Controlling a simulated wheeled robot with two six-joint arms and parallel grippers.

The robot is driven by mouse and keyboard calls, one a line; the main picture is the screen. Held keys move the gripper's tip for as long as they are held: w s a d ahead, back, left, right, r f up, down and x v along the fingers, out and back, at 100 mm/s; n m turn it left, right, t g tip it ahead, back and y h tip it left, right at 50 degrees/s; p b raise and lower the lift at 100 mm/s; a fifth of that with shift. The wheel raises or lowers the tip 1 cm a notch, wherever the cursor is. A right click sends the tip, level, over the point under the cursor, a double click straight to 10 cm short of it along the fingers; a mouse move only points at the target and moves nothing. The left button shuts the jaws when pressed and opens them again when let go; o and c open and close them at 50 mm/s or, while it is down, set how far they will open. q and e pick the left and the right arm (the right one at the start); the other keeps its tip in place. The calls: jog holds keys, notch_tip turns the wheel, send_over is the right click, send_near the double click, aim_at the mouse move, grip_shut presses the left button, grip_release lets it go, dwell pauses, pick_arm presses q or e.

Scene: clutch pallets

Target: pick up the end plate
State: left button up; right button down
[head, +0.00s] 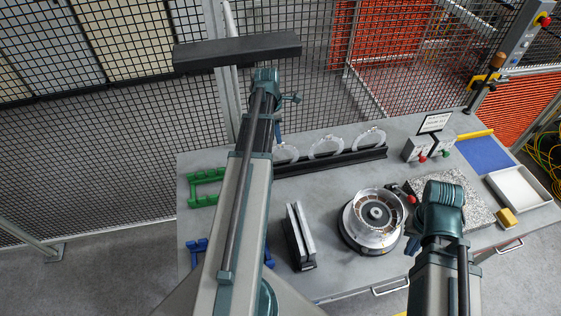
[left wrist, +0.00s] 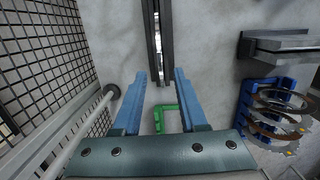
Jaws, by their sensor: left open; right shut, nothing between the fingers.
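Three pale grey toothed rings stand upright in a black slotted rail (head: 330,161) at the back of the table: a left ring (head: 288,153), a middle ring (head: 326,147) and a right ring (head: 369,138). I cannot tell which one is the end plate. My left gripper (head: 278,132) is above the rail's left end. In the left wrist view its two blue fingers (left wrist: 158,80) are apart and empty, with the rail (left wrist: 167,40) ahead, a pale ring edge-on in its slot. My right gripper (head: 411,246) is shut beside the round metal housing (head: 364,240).
A green bracket (head: 206,186) lies at the back left. A blue rack with several rings (left wrist: 280,110) shows in the left wrist view. A dark stand with grey slabs (head: 300,238) is at centre front. A white tray (head: 518,187) and blue mat (head: 484,155) are at right. Mesh fencing stands behind.

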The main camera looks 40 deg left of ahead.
aim_at(281, 148)
pick_arm(q)
jog(key=f+b, duration=0.1)
jog(key=f, duration=0.1)
jog(key=f+b, duration=0.1)
jog(key=b, duration=0.1)
jog(key=f+b, duration=0.1)
jog(key=f, duration=0.1)
jog(key=shift+w+d+f, duration=0.25)
jog(key=shift+w+f, duration=0.05)
jog(key=shift+f+b, duration=0.1)
jog(key=shift+b, duration=0.3)
jog(key=f+b, duration=0.5)
jog(key=shift+w+d, duration=0.25)
jog(key=shift+w, duration=0.1)
grip_shut()
dwell(0.5)
